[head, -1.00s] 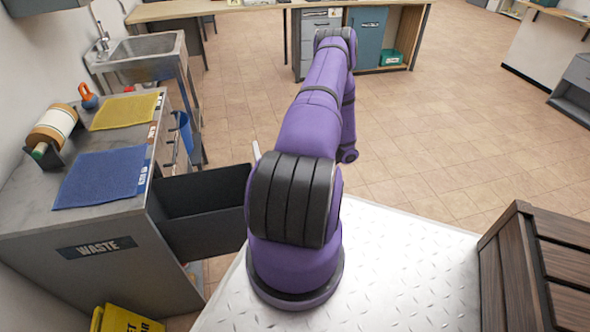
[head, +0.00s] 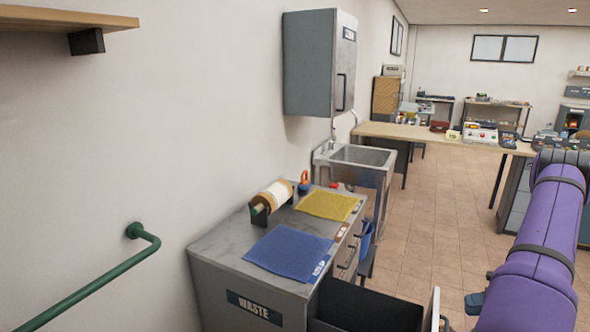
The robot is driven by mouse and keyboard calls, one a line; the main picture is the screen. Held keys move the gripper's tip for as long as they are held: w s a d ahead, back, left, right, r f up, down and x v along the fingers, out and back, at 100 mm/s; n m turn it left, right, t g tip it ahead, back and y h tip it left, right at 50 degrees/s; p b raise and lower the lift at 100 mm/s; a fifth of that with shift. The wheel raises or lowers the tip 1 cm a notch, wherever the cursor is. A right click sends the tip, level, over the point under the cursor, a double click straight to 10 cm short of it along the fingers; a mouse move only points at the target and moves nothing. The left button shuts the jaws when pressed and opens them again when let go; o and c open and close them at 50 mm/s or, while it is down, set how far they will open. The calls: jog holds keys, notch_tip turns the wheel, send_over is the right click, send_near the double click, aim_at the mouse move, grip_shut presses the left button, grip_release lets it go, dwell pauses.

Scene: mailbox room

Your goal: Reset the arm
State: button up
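My purple arm (head: 540,240) is at the right edge of the head view, running up from the bottom to a dark joint. A small dark part shows beside its lower left side; I cannot tell whether it belongs to my gripper. No fingertips can be made out, and nothing held is visible.
The grey waste counter (head: 215,275) carries a blue mat (head: 289,253), a yellow mat (head: 328,205) and a roll (head: 272,198). Its black drawer (head: 365,305) stands open near my arm. A sink (head: 360,158), wall cabinet (head: 310,65) and green rail (head: 95,285) line the wall. Tiled floor (head: 430,220) lies beyond.

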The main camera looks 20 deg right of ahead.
jog(key=w+a+r+n+g+h, duration=0.1)
jog(key=w+a+r+n+g, duration=0.1)
jog(key=w+a+r+n, duration=0.45)
jog(key=w+a+r+n+g, duration=0.2)
jog(key=a+r+n+g, duration=0.15)
jog(key=r, duration=0.65)
jog(key=w+a+r+n+g+h, duration=0.15)
jog(key=w+a+r+n, duration=0.3)
jog(key=r, duration=0.45)
jog(key=s+a+r+n+g+h, duration=0.1)
jog(key=s+a+r+n+h, duration=0.15)
jog(key=a+r+n, duration=0.65)
jog(key=s+a+r+n+h, duration=0.25)
jog(key=a+r+n, duration=0.4)
jog(key=a, duration=0.55)
jog(key=s+a+r+n+t+h, duration=0.3)
jog(key=s+a+r+n+t, duration=0.1)
jog(key=s+a+n, duration=0.4)
jog(key=s+r+n, duration=0.1)
jog(key=s+n, duration=0.1)
jog(key=s, duration=0.1)
jog(key=shift+s+a+r+n, duration=0.15)
jog(key=shift+a+r+n, duration=0.1)
jog(key=shift+n, duration=0.15)
